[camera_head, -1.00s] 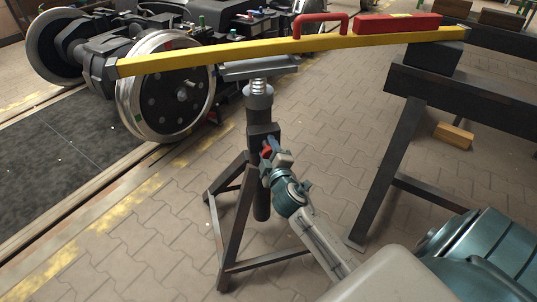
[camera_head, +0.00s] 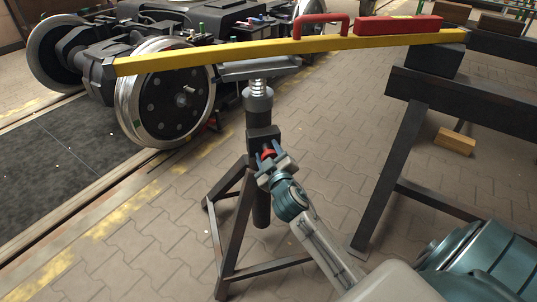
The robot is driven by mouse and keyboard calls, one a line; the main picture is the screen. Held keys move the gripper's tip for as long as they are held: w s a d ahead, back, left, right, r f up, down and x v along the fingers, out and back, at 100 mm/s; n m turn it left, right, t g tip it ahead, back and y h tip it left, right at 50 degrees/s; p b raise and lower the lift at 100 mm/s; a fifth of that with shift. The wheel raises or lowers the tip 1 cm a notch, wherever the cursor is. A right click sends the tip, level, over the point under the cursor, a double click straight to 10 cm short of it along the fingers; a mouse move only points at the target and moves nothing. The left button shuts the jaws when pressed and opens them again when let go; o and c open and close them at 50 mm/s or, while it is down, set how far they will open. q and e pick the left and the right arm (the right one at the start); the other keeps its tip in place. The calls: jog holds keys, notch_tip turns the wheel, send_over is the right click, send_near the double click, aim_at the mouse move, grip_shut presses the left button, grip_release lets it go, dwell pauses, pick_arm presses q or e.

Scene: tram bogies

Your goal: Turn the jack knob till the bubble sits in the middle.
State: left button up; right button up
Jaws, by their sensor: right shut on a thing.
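The jack (camera_head: 259,105) stands upright on dark tripod legs, with a threaded screw at its top under a grey head plate (camera_head: 258,69). Its red knob (camera_head: 267,153) is on the side of the post. My right gripper (camera_head: 268,157) is shut on this knob, with a finger at each side of it. A yellow beam (camera_head: 230,52) runs across above the jack head. A red level (camera_head: 398,25) lies on the beam towards its right end; its bubble is too small to make out. My left gripper is not in view.
A dark trestle (camera_head: 398,150) carries the right end of the beam, with a wooden block (camera_head: 454,141) on the floor by it. A bogie wheel (camera_head: 165,95) is close behind the beam at left. The paved floor in front of the jack is clear.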

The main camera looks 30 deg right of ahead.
jog(key=shift+f, duration=0.1)
jog(key=o, duration=1)
jog(key=v, duration=1)
jog(key=shift+s+a+p, duration=0.1)
jog(key=shift+s+p, duration=0.2)
jog(key=shift+s, duration=0.1)
